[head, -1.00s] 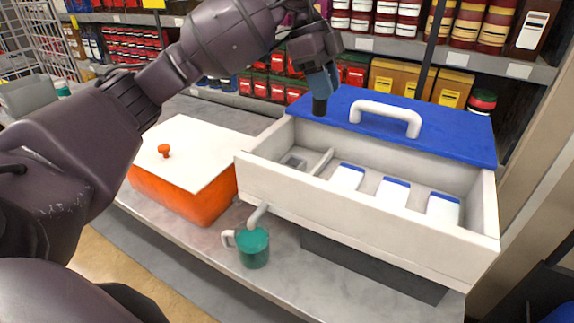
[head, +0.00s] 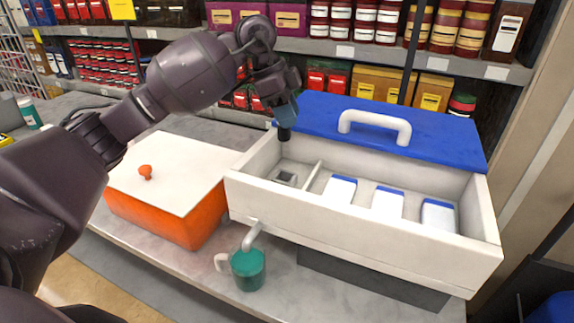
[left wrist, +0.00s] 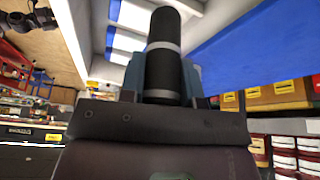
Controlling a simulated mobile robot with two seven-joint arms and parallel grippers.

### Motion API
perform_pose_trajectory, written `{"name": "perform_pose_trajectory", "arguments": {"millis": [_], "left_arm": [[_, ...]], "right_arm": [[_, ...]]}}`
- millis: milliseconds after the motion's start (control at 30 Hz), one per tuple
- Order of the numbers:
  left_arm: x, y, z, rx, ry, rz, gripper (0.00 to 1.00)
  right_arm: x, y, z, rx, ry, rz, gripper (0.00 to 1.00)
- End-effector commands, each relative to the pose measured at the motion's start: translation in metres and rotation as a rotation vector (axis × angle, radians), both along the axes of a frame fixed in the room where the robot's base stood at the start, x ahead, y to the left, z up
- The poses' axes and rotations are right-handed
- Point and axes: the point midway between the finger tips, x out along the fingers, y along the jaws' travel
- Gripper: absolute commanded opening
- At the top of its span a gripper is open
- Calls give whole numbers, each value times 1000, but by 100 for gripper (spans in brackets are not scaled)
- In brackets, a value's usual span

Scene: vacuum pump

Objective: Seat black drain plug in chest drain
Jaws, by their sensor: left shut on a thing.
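The black drain plug (head: 284,134) hangs below my left gripper (head: 284,112), which is shut on it. In the left wrist view the plug (left wrist: 164,72) is a black cylinder with a grey band, between the bluish fingers (left wrist: 165,90). The white chest (head: 350,235) stands open. The plug is over the back of its small left compartment, apart from the compartment floor. A small grey square fitting (head: 286,177), seemingly the drain, sits on that floor. A white spout (head: 252,235) leaves the chest front. My right gripper is not in view.
The blue lid (head: 440,135) with a white handle lies behind the chest. An orange box (head: 165,205) with a white lid stands left. Stocked shelves stand behind.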

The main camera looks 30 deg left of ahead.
Motion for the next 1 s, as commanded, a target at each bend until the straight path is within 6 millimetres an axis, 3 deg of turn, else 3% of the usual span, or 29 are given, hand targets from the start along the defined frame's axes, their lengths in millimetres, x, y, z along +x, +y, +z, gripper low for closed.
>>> {"name": "perform_pose_trajectory", "arguments": {"millis": [333, 667, 1000], "left_arm": [[-1, 0, -71, -1, 3, 0, 6], [0, 0, -95, 0, 1, 0, 6], [0, 0, -131, 0, 1, -1, 6]], "right_arm": [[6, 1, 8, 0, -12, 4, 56], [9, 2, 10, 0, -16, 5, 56], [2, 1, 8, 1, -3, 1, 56]]}}
